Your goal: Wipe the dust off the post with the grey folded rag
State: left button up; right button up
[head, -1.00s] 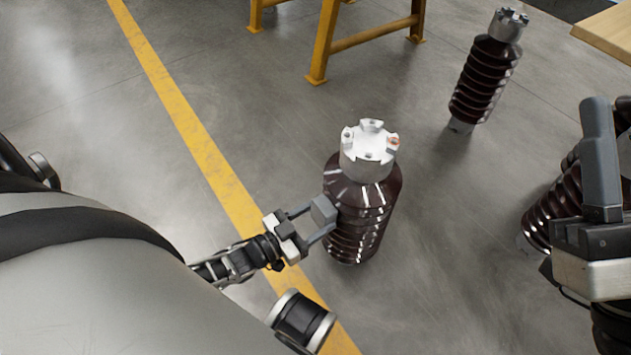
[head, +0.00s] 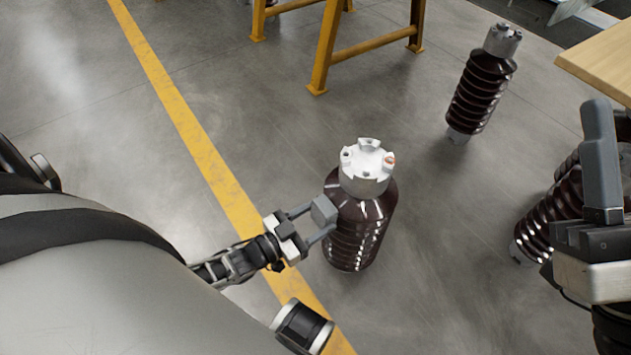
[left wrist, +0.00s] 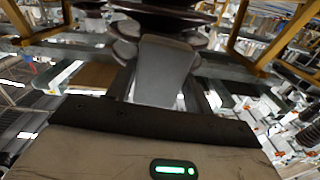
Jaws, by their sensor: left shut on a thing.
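The post is most likely the dark brown ribbed insulator (head: 357,225) with a pale metal cap, standing upright on the floor in the middle of the head view. My left gripper (head: 308,222) is at its left side, shut on the grey folded rag (head: 324,210). The rag overlaps the post's upper left side in the picture; I cannot tell if they touch. In the left wrist view the rag (left wrist: 166,70) lies in front of the post's dark ribs (left wrist: 160,18). I see no clear dust. My right gripper (head: 602,165) is at the right edge, its opening unclear.
Another ribbed insulator (head: 481,90) stands farther back, and more brown ribbed parts (head: 550,215) are beside my right gripper. A yellow trestle (head: 325,45) stands behind, with a wooden top (head: 605,60) at upper right. A yellow line (head: 195,140) crosses the open grey floor.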

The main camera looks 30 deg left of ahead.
pick_arm(q)
jog(key=shift+s, duration=0.1)
jog(key=shift+p+v, duration=0.4)
jog(key=shift+v, duration=2.55)
jog(key=v, duration=0.3)
jog(key=shift+p, duration=0.35)
